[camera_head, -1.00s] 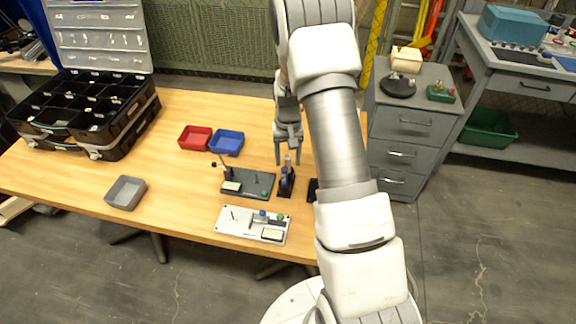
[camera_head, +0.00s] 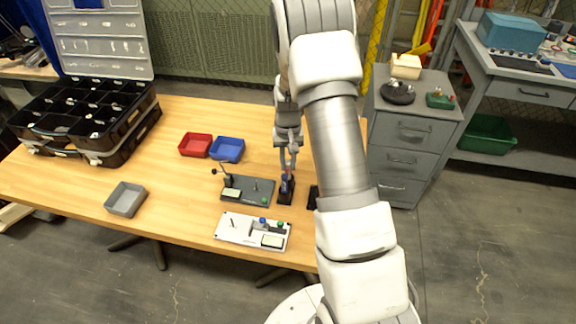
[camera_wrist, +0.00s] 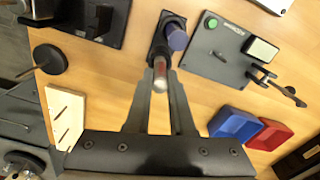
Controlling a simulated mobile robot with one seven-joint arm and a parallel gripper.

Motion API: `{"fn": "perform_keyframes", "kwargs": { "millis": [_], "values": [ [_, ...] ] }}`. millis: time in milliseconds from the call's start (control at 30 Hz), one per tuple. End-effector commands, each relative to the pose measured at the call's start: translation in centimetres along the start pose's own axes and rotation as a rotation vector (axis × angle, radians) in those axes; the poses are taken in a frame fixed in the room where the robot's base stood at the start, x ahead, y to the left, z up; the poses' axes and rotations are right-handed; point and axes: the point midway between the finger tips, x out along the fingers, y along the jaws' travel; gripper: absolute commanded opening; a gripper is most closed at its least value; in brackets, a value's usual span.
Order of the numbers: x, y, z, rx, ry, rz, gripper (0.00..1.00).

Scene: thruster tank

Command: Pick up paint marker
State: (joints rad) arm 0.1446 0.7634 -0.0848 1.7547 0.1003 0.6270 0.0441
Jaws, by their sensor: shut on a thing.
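The paint marker (camera_wrist: 160,70) is a slim upright stick with a pale and reddish end, between my fingertips in the wrist view. Its lower part goes down into a black holder (camera_wrist: 158,49) on the table. My gripper (camera_wrist: 160,82) points down over the holder and is shut on the marker near its top. In the head view my gripper (camera_head: 288,161) is above the holder (camera_head: 286,197), and the marker shows only small there. A blue round-ended item (camera_wrist: 177,38) stands in the same holder, close beside the marker.
A dark fixture plate (camera_head: 262,198) is left of the holder, with a white fixture plate (camera_head: 240,238) in front. Red (camera_head: 195,143) and blue (camera_head: 227,150) bins sit behind; a grey bin (camera_head: 125,198) and black organizer (camera_head: 140,122) are left. Open tabletop lies between.

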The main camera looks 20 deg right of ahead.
Motion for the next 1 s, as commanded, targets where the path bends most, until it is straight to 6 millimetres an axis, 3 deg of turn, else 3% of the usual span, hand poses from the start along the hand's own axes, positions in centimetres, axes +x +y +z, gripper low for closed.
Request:
{"fn": "perform_keyframes", "kwargs": {
  "millis": [233,600,1000],
  "values": [
    [-3.8,0.0,-0.1,-0.001,0.005,-0.001,0.00],
    [-7.8,5.4,-5.2,0.003,0.002,0.000,0.00],
    [-10.1,8.1,-7.8,0.001,-0.001,0.000,0.00]
  ]
}}
